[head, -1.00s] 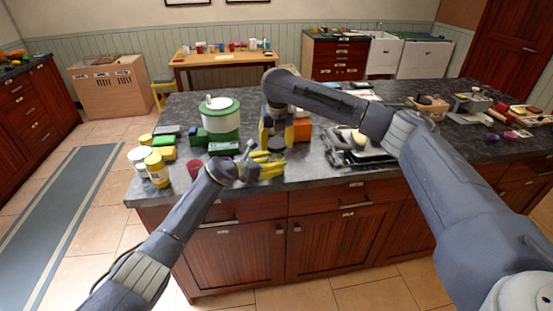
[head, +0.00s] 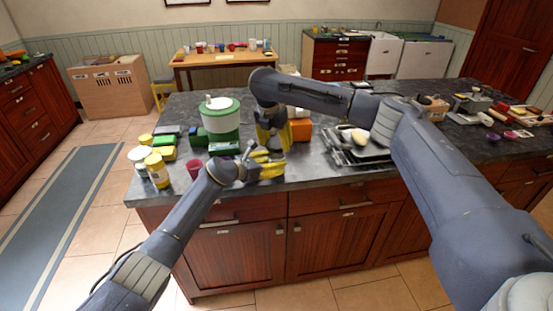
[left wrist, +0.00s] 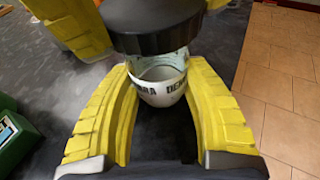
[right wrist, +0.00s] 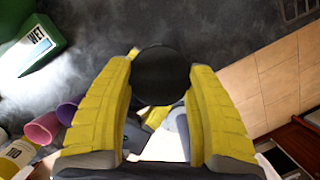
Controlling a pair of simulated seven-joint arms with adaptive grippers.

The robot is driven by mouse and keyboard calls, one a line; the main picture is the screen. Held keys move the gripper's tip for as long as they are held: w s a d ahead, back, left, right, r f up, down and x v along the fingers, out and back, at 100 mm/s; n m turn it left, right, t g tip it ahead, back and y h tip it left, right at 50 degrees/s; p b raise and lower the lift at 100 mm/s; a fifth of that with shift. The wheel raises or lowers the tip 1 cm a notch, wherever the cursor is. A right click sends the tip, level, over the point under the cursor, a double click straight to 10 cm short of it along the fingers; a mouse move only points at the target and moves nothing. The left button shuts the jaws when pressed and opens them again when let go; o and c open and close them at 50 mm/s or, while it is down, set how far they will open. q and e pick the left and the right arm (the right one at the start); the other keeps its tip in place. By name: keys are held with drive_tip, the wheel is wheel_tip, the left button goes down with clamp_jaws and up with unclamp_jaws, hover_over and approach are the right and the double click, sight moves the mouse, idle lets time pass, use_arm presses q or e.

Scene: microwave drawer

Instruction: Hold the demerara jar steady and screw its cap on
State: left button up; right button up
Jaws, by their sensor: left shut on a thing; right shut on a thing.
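The demerara jar (left wrist: 160,93), clear glass with a white lettered label, stands between the yellow fingers of my left gripper (left wrist: 157,76) in the left wrist view. My left gripper is shut on its body. The black round cap (left wrist: 152,30) is over the jar's mouth; I cannot tell how far it is seated. My right gripper (right wrist: 162,68) is shut on the cap, which also shows between its fingertips in the right wrist view (right wrist: 162,82). In the head view my right gripper (head: 271,143) is just above my left gripper (head: 264,167); the jar is mostly hidden there.
Yellow-lidded containers (head: 157,170) and a magenta cup (head: 194,168) are to the left. An orange box (head: 301,129) and a metal rack (head: 352,155) are to the right.

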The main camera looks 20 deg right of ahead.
drive_tip(key=m+g, duration=0.1)
drive_tip(key=m, duration=0.4)
drive_tip(key=shift+a+m+h, duration=0.15)
drive_tip(key=shift+m+h, duration=0.15)
drive_tip(key=m+g, duration=0.1)
drive_tip(key=m, duration=0.4)
drive_tip(key=shift+s+f+m+g, duration=0.1)
drive_tip(key=shift+f+m+g, duration=0.05)
drive_tip(key=shift+m+g, duration=0.25)
drive_tip(key=shift+c, duration=0.2)
drive_tip(key=o, duration=1.3)
drive_tip(key=shift+c, duration=0.2)
